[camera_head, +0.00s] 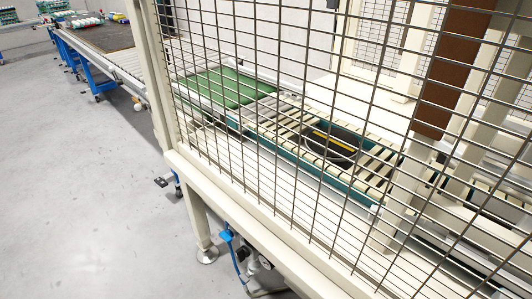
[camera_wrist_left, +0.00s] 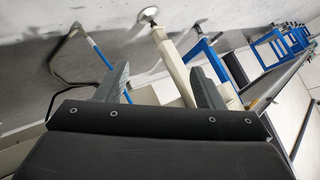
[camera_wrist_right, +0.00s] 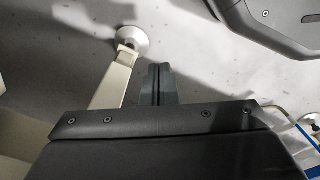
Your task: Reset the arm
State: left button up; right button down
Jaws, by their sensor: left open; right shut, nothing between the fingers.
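My left gripper (camera_wrist_left: 160,85) shows in the left wrist view with its two dark fingers spread apart and nothing between them. My right gripper (camera_wrist_right: 157,80) shows in the right wrist view with its two fingers together and nothing held. Neither gripper nor arm shows in the head view. A dark rounded part at the top right of the right wrist view looks like part of my own body.
A wire mesh fence (camera_head: 290,110) with a cream frame stands close in front. Behind it runs a conveyor with a green belt (camera_head: 215,88) and rollers. A cream leg with a round foot (camera_wrist_right: 131,37) stands near my right gripper. Grey floor (camera_head: 80,190) is clear at left.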

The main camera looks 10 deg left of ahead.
pick_arm(q)
jog(key=s+d+f+n+g+h, duration=0.1)
jog(key=s+d+f+n+g, duration=0.25)
jog(key=s, duration=0.45)
jog(key=s+d+f+n+g+h, duration=0.1)
jog(key=s+d+f+n+g, duration=0.3)
jog(key=s, duration=0.3)
jog(key=s+a+r+m+g+p, duration=0.1)
jog(key=s+a+r+m+p, duration=0.1)
jog(key=s+p, duration=0.8)
jog(key=p, duration=0.5)
jog(key=shift+a+r+p, duration=0.3)
jog(key=shift+p, duration=0.1)
pick_arm(e)
jog(key=s+d+r, duration=0.2)
jog(key=s, duration=0.7)
jog(key=shift+s+r+n, duration=0.3)
jog(key=shift+s+r, duration=0.1)
